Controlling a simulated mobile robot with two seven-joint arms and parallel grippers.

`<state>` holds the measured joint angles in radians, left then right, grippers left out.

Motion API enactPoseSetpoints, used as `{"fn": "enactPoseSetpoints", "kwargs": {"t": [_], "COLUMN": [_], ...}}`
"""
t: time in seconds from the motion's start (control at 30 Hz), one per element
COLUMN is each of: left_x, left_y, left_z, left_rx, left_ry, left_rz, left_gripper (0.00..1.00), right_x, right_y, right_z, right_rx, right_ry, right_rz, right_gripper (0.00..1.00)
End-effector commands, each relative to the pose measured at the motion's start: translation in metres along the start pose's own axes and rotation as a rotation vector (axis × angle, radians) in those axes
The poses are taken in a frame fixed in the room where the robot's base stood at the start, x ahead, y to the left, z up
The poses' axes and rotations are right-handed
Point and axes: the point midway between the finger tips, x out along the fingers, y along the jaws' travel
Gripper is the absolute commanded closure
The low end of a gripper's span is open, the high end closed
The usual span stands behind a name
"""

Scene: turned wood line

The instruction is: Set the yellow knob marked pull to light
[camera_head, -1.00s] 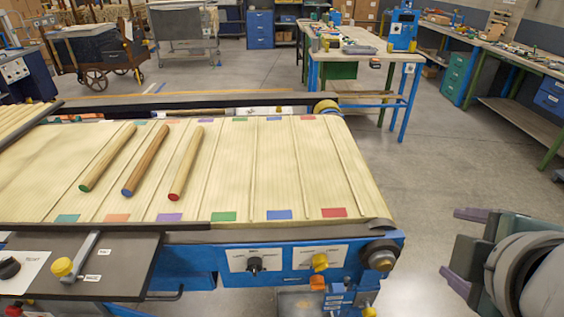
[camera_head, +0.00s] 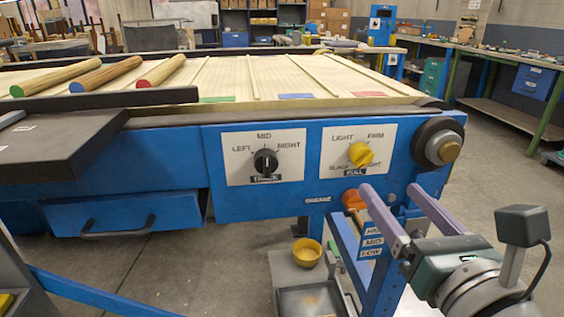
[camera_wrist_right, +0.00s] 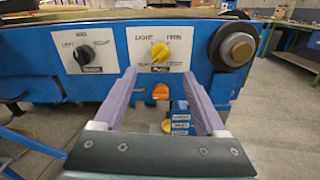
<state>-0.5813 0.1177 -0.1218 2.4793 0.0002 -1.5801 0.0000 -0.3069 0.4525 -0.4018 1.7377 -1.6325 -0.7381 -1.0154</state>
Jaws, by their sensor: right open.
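The yellow knob (camera_head: 361,154) sits on a white plate marked PULL on the blue front panel. LIGHT is at its upper left, FIRM upper right, SLACK lower left and TIGHT lower right. I cannot tell for sure which word it points at. The knob also shows in the right wrist view (camera_wrist_right: 160,53), beyond and between my fingertips. My right gripper (camera_head: 390,189) is open and empty, its two purple fingers apart and pointing at the panel, just below the knob and clear of it. My left gripper is out of view.
A black knob (camera_head: 265,161) on the TRACK plate is left of the yellow one. An orange knob (camera_head: 353,199) is below, close to my fingers. A large dark roller hub (camera_head: 439,146) juts out at right. Wooden rods lie on the belt (camera_head: 275,75) above.

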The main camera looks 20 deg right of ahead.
Motion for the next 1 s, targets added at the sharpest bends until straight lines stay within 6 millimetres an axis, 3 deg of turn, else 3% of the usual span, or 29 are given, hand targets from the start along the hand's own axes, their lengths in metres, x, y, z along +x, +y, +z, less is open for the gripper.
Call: {"fn": "enactPoseSetpoints", "kwargs": {"t": [0.3,0.5,0.87,1.0], "left_x": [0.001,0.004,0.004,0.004], "left_y": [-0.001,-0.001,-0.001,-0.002], "left_z": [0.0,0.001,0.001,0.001], "left_rx": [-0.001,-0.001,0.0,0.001], "left_ry": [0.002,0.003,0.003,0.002], "left_rz": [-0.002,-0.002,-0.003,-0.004], "left_gripper": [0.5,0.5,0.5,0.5], "right_x": [0.058,0.085,0.094,0.094], "right_y": [-0.001,-0.001,-0.001,-0.001], "right_z": [0.002,0.001,0.002,0.002], "right_rx": [0.003,0.005,0.006,0.006], "right_ry": [-0.005,-0.002,0.0,0.0], "right_rz": [-0.003,-0.004,-0.003,-0.003], "right_gripper": [0.26,0.26,0.26,0.39]}}
